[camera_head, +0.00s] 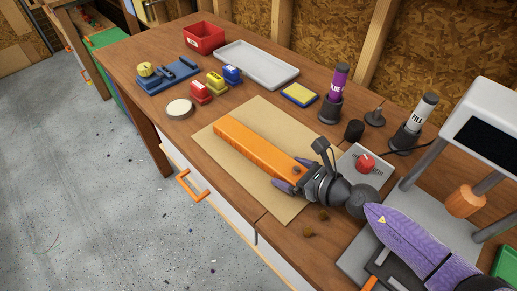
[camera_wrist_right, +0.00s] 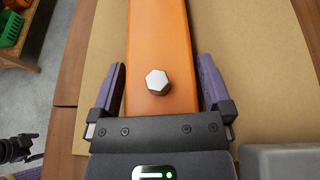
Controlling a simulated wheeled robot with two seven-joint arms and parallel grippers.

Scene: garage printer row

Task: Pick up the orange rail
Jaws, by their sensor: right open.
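The orange rail (camera_head: 248,144) lies flat on a tan mat (camera_head: 230,116) on the workbench, slanting from upper left to lower right. My right gripper (camera_head: 293,176) is open at the rail's near end, one purple finger on each side. In the right wrist view the rail (camera_wrist_right: 160,45) runs between the open fingers (camera_wrist_right: 161,85), with a gap beside each finger. A silver hex bolt head (camera_wrist_right: 157,82) sits on the rail between them.
A grey box with a red knob (camera_head: 365,162) stands close right of my gripper. A printer (camera_head: 480,130) stands at the right. Beyond the mat are a grey tray (camera_head: 256,65), a red bin (camera_head: 204,38), small coloured blocks (camera_head: 215,82) and a purple bottle (camera_head: 338,80).

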